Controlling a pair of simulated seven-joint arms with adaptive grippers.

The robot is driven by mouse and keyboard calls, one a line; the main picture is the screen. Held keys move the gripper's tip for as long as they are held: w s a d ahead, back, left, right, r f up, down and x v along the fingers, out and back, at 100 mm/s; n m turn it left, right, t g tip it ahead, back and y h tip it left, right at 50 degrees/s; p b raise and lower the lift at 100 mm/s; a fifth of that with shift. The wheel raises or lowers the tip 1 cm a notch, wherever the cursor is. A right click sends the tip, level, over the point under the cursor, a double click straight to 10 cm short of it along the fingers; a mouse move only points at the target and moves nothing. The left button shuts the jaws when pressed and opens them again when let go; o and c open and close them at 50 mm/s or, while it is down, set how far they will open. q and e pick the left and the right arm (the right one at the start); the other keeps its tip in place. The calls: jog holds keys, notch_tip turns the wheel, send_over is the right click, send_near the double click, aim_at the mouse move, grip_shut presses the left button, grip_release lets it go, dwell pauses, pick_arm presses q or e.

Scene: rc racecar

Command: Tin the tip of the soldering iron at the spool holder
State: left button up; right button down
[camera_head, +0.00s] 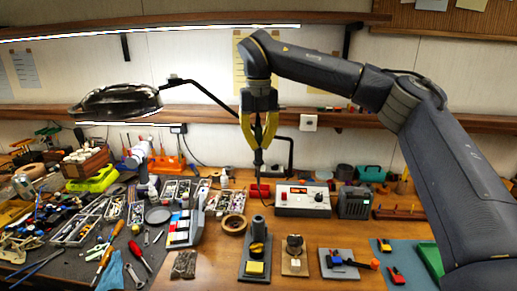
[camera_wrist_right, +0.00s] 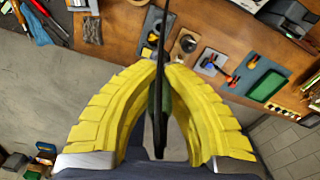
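My right gripper (camera_head: 258,142) hangs high above the bench, in front of the wall and shelf. Its yellow fingers are shut on a slim dark tool that looks like the soldering iron (camera_head: 258,158), tip pointing down. In the right wrist view the fingers (camera_wrist_right: 165,75) close around the dark iron (camera_wrist_right: 159,125). The spool holder, a dark spool on a tan base (camera_head: 295,267), stands on the bench well below the gripper. It also shows in the right wrist view (camera_wrist_right: 188,43). The iron's fine tip is too small to judge. My left gripper is not in view.
Left of the spool holder is a stand (camera_head: 257,228) with a yellow sponge (camera_head: 254,268). Right of it is a grey plate (camera_head: 339,272) with blue and orange parts. A soldering station (camera_head: 303,199) stands behind. Tools and bins crowd the left.

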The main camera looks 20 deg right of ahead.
dwell(0.3)
jog(key=shift+d+f, duration=0.1)
jog(key=shift+f, duration=0.15)
jog(key=s+d+f, duration=0.3)
jog(key=s+f, duration=0.2)
jog(key=s, duration=0.2)
jog(key=s+d+f, duration=0.2)
jog(key=s+f, duration=0.3)
jog(key=s, duration=0.2)
jog(key=shift+s+d, duration=0.35)
jog(key=shift+d, duration=0.05)
jog(key=shift+f, duration=3.75)
dwell(1.9)
